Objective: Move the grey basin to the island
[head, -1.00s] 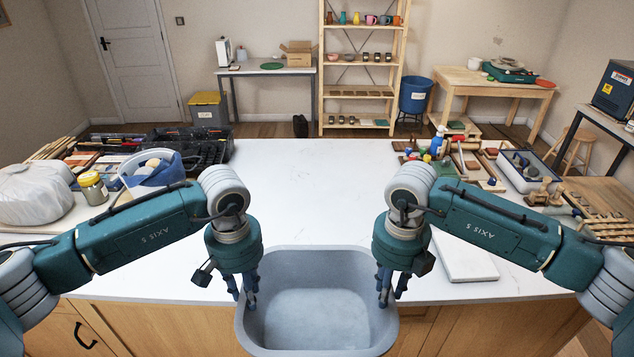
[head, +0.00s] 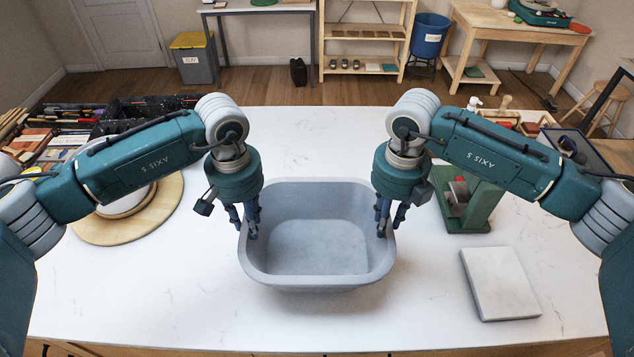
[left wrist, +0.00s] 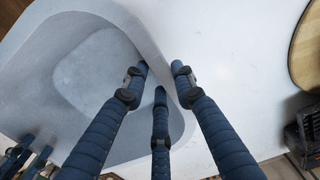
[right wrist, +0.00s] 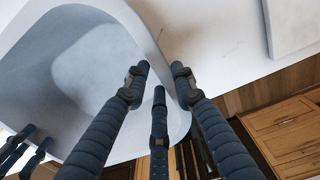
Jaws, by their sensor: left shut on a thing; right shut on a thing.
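The grey basin (head: 318,248) is an empty, rounded rectangular tub, upright over the white island top (head: 200,300). My left gripper (head: 248,228) is shut on its left rim, and my right gripper (head: 385,226) is shut on its right rim. In the left wrist view the basin (left wrist: 85,75) has its rim between my left fingers (left wrist: 160,85). In the right wrist view the basin (right wrist: 95,70) has its rim between my right fingers (right wrist: 160,85). I cannot tell whether the basin's underside touches the island top.
A white slab (head: 500,284) lies right of the basin, with a green device (head: 472,205) behind it. A round wooden board (head: 130,225) is on the left, partly behind my left arm. Tool trays (head: 120,118) fill the back left. The middle behind the basin is clear.

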